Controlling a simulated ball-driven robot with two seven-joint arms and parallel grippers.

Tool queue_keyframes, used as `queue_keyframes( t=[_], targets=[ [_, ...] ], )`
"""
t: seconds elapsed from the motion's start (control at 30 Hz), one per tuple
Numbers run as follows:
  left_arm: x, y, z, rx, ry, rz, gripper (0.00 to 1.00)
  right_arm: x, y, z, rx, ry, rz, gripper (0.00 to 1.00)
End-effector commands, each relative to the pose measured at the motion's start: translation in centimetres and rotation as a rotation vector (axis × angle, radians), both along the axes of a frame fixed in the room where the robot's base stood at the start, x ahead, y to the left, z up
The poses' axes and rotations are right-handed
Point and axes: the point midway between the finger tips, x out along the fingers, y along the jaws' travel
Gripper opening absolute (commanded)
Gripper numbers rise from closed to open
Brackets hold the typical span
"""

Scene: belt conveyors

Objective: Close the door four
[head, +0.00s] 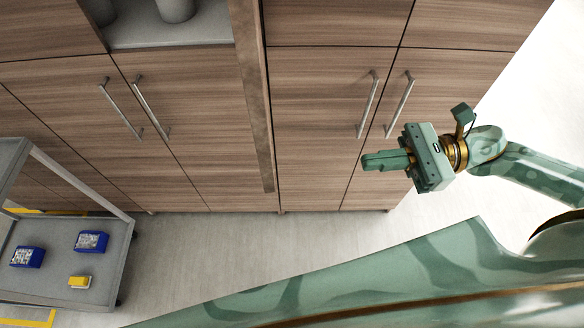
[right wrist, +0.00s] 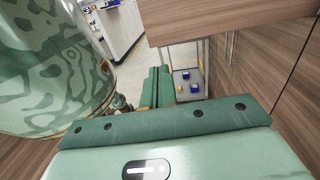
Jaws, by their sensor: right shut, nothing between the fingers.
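A wood-grain cabinet wall fills the upper part of the head view. One door (head: 250,90) stands open and shows nearly edge-on, to the right of an open compartment (head: 165,40) with grey containers. I see no number on any door, so I cannot tell which is door four. In the right wrist view a wood panel (right wrist: 225,20) juts out at the top, probably the open door. My right gripper (head: 368,161) is shut and empty, in front of the right-hand doors and right of the open one. It also shows in the right wrist view (right wrist: 158,72). My left gripper is out of view.
Closed doors with bar handles (head: 368,104) line both sides. The pale floor (head: 210,250) between cart and cabinet is clear.

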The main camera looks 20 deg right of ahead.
Motion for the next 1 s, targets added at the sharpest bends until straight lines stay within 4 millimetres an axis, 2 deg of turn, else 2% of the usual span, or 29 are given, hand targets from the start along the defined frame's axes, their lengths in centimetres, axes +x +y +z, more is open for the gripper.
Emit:
queue_keyframes(
  t=[0.17, 0.27, 0.6, 0.8, 1.0],
  targets=[
    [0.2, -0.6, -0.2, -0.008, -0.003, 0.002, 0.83, 0.5, 2.3, 0.1, 0.004, -0.008, 0.0, 0.0],
    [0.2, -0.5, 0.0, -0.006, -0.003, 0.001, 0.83, 0.9, 4.4, 0.2, 0.006, -0.008, -0.001, 0.0],
    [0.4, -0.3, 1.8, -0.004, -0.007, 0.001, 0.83, 2.1, 11.1, 0.4, 0.005, -0.003, -0.003, 0.0],
    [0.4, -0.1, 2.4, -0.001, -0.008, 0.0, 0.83, 2.5, 13.0, 0.2, 0.003, -0.002, -0.004, 0.0],
    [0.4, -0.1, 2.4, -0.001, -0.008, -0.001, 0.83, 2.5, 13.4, 0.0, 0.001, 0.001, -0.004, 0.0]
  ],
)
